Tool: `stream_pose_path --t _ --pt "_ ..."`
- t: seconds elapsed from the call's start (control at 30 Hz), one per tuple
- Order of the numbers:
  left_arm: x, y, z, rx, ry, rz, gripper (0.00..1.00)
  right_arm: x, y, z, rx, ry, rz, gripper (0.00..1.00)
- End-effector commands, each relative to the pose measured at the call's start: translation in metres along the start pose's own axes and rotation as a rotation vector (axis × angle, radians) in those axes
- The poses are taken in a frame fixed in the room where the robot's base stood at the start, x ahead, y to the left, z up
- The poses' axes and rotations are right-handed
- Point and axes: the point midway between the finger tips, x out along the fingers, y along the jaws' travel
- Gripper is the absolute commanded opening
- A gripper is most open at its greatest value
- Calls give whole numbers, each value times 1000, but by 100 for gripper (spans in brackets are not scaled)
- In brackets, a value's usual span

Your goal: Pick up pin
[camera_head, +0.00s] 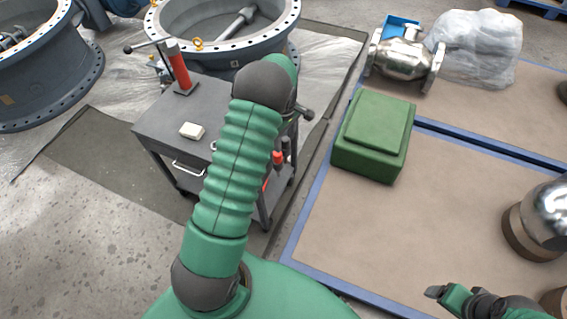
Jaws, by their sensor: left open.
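I cannot make out a pin clearly. My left arm (237,165), green and ribbed, rises from the bottom middle and bends at a dark elbow over a grey tool cart (160,125). My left gripper (304,112) lies mostly hidden beyond the elbow; only a dark piece sticks out by the cart's right side. A green part with dark tips, seemingly my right gripper (460,299), shows at the lower right; its jaw state is unclear. The cart bears a red cylinder (179,68) with a lever and a small pale box (192,130).
Large grey valve rings (225,48) stand behind and left of the cart. A green box (374,135) stands on the blue-edged brown floor mat (400,235). A metal valve (402,58) and a wrapped bundle (478,48) lie farther back. The mat's middle is clear.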

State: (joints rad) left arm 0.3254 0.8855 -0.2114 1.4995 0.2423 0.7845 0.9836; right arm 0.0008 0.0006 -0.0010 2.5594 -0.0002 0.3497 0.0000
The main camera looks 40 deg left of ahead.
Motion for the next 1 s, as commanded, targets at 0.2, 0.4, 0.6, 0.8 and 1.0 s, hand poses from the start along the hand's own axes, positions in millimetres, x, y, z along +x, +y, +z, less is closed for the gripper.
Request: stream_pose_path --t 0.2,0.4,0.6,0.8,1.0 --pt "46 -1 -5 -2 -2 -1 55 3 -1 1 -2 0 -1 77" --pt "68 -3 -1 -1 8 -4 55 4 -1 1 -2 0 -1 77" --pt "95 -4 -1 2 12 0 55 5 0 2 -1 0 0 77" --pt "100 -4 -7 1 6 0 55 5 0 2 -1 0 0 77" --pt "100 -4 -7 1 6 0 33 5 -1 2 -2 0 -1 77"
